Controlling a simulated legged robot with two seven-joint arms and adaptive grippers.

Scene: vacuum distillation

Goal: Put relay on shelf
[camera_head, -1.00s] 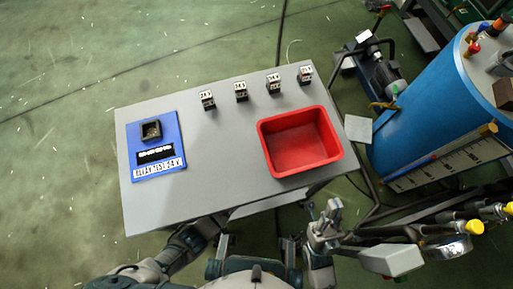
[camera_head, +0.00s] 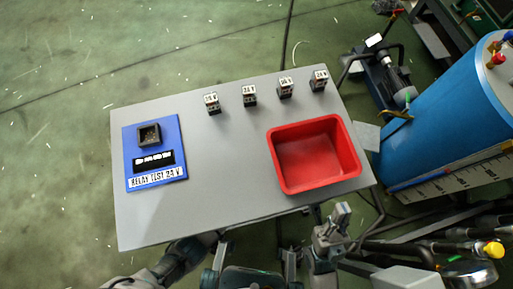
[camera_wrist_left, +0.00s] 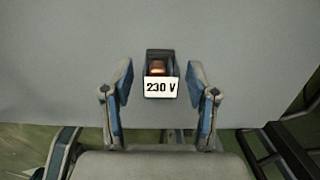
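Several small dark relays with white labels stand in a row along the far side of the grey table, such as the leftmost relay (camera_head: 212,103) and the rightmost relay (camera_head: 319,81). The head view does not clearly show this relay or that gripper. My right gripper (camera_head: 337,213) is near the table's front right edge, empty as far as I see; its finger opening is unclear.
A blue relay test panel (camera_head: 174,136) with a dark socket lies at the left of the table (camera_head: 225,170). A red bin (camera_head: 357,165) stands at the right. A blue tank (camera_head: 440,110) and pipework crowd the right side. The table's middle is clear.

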